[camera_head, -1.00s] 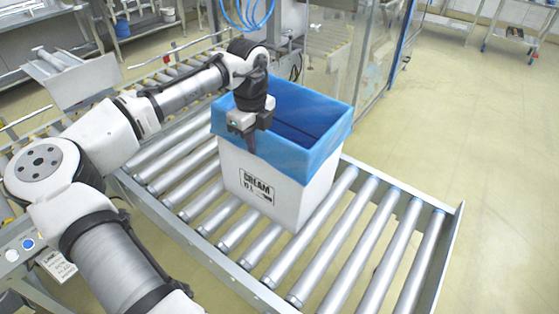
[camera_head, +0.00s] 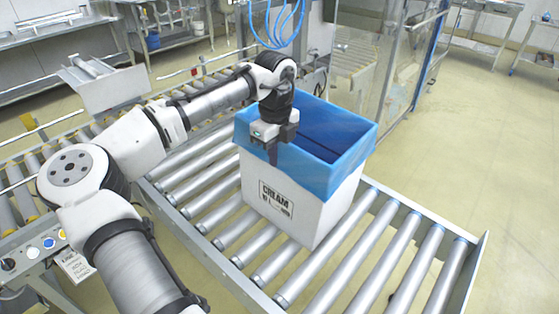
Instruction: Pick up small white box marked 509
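I cannot make out a small white box marked 509 in the head view. The only box I see clearly is a large white carton (camera_head: 298,212) marked CREAM, upright on the rollers, with a blue liner (camera_head: 345,170) folded over its rim. My gripper (camera_head: 273,153) points down at the near left part of the blue rim. Its dark fingers overlap the liner in the picture; I cannot tell whether they touch it, or whether they are open or shut. The inside bottom of the carton is hidden.
The carton stands on a roller conveyor (camera_head: 375,235) with a metal side rail. A control panel with buttons and a LINE label (camera_head: 76,266) is at the lower left. A clear-panelled frame (camera_head: 405,65) stands behind the carton. Open floor (camera_head: 490,130) lies to the right.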

